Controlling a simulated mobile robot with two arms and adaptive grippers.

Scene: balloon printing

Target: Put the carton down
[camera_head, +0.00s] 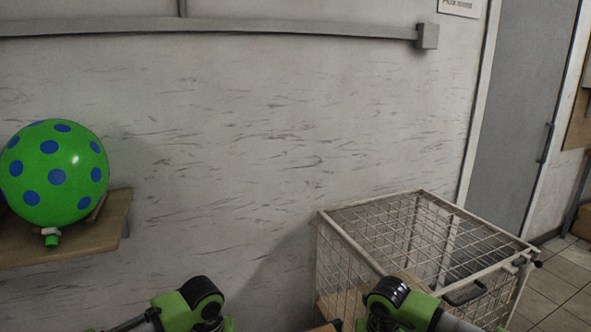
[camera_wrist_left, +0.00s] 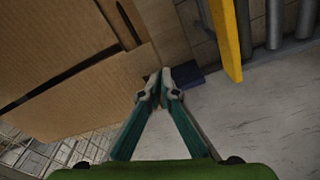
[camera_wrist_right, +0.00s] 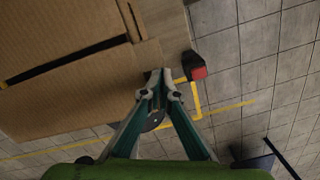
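The brown carton fills the upper left of the left wrist view (camera_wrist_left: 70,75) and of the right wrist view (camera_wrist_right: 75,90), with dark slots between its panels. My left gripper (camera_wrist_left: 160,86) has its fingertips nearly together at the carton's edge and appears shut on it. My right gripper (camera_wrist_right: 159,86) is likewise closed at the carton's edge, apparently pinching it. The head view shows only my green and black wrist parts at the bottom; the fingertips and most of the carton lie below the picture.
A wire cage (camera_head: 430,235) stands at the right against the pale wall. A green balloon with blue dots (camera_head: 55,175) sits on a wooden shelf (camera_head: 90,238) at the left. A grey door (camera_head: 515,120) is at the right. Tiled floor with yellow lines (camera_wrist_right: 225,108) shows in the right wrist view.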

